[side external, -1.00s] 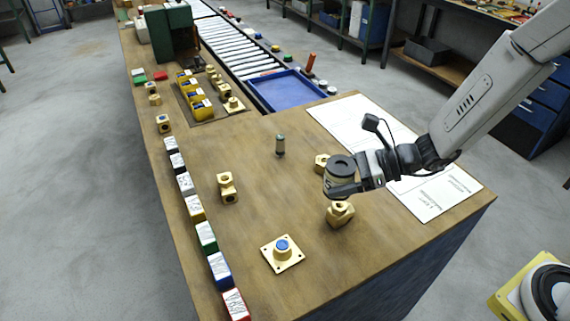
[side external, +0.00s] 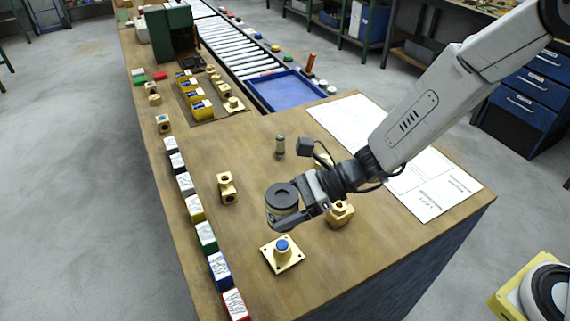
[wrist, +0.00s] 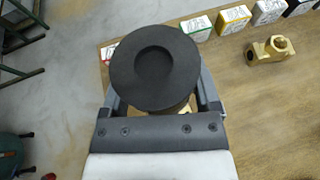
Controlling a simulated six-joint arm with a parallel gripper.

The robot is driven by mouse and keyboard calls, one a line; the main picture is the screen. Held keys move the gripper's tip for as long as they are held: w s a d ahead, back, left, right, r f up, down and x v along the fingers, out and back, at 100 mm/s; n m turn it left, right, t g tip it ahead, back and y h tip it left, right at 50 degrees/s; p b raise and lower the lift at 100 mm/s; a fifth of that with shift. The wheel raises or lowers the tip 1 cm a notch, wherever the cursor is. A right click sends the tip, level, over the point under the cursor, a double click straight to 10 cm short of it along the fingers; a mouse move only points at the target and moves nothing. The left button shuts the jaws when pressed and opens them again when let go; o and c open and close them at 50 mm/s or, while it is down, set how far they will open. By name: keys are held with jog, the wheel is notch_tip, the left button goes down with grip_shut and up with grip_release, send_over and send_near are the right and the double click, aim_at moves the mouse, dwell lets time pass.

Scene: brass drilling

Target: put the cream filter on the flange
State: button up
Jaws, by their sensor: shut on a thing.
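The cream filter (side external: 282,211), a short cylinder with a dark grey cap, is held upright in my gripper (side external: 290,221), above the bench. In the wrist view its round dark top (wrist: 154,67) sits between the two fingers and hides most of its cream side. The flange (side external: 282,253), a square brass plate with corner holes and a blue-topped centre boss, lies on the bench below and slightly nearer the front than the filter. The filter and flange are apart. In the wrist view the flange is mostly hidden behind the filter.
A brass fitting (side external: 340,213) stands close to the right of my gripper, another (side external: 227,187) to the left. A small grey-green cylinder (side external: 280,146) stands behind. Coloured labelled boxes (side external: 206,236) line the left bench edge. A white sheet (side external: 440,190) lies right.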

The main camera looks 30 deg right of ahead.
send_over(282, 245)
jog(key=shift+f, duration=2.25)
jog(key=shift+f, duration=0.1)
jog(key=shift+f, duration=1.65)
jog(key=shift+f, duration=0.15)
jog(key=o, duration=1.1)
jog(key=v, duration=1.2)
